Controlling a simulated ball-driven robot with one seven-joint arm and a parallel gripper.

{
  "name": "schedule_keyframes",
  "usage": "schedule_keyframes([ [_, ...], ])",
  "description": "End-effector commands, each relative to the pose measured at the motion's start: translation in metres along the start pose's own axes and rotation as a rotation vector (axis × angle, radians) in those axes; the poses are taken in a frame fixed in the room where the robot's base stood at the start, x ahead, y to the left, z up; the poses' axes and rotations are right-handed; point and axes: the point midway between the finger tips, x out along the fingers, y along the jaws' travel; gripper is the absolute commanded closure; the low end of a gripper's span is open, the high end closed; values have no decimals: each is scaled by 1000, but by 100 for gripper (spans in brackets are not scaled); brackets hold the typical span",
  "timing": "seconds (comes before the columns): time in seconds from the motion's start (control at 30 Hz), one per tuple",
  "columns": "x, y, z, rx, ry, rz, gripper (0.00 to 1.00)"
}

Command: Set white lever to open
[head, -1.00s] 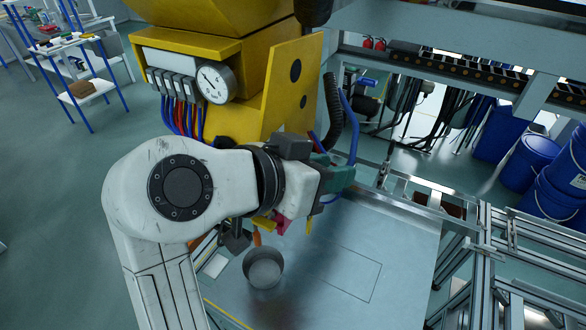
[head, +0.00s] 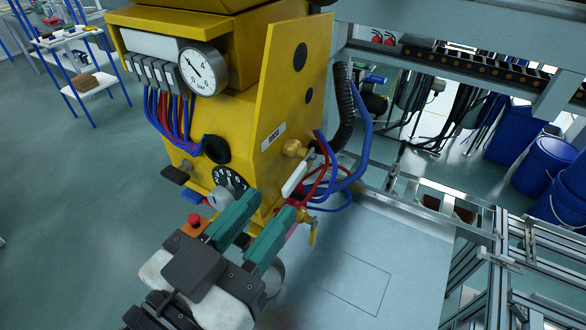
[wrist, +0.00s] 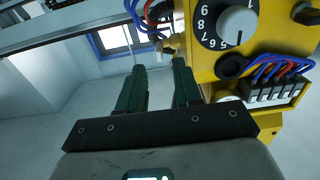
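The white lever (head: 294,178) sits on a brass valve (head: 294,149) at the right side of the yellow panel fixture (head: 285,95), beside a label reading "RINSE". It slants down and to the left. My gripper (head: 268,203) has two green fingers, apart with nothing between them. Its fingertips are just below and left of the lever in the head view; I cannot tell whether they touch it. In the wrist view my gripper (wrist: 158,65) is also open, and a pale piece, perhaps the lever, shows just past the fingertips.
A numbered dial (head: 229,180) and a red button (head: 194,221) are left of the fingers. Blue and red hoses (head: 335,185) hang close on the right. The metal table (head: 390,250) is clear at right.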

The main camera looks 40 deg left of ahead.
Motion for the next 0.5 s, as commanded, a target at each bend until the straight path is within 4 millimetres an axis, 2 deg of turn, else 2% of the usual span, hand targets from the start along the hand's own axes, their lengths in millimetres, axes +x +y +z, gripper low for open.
schedule_keyframes([
  [0.1,23,0,-3,-2,-1,3,66],
  [0.23,44,1,-2,-1,-2,3,66],
  [0.5,66,0,0,-1,-1,1,66],
])
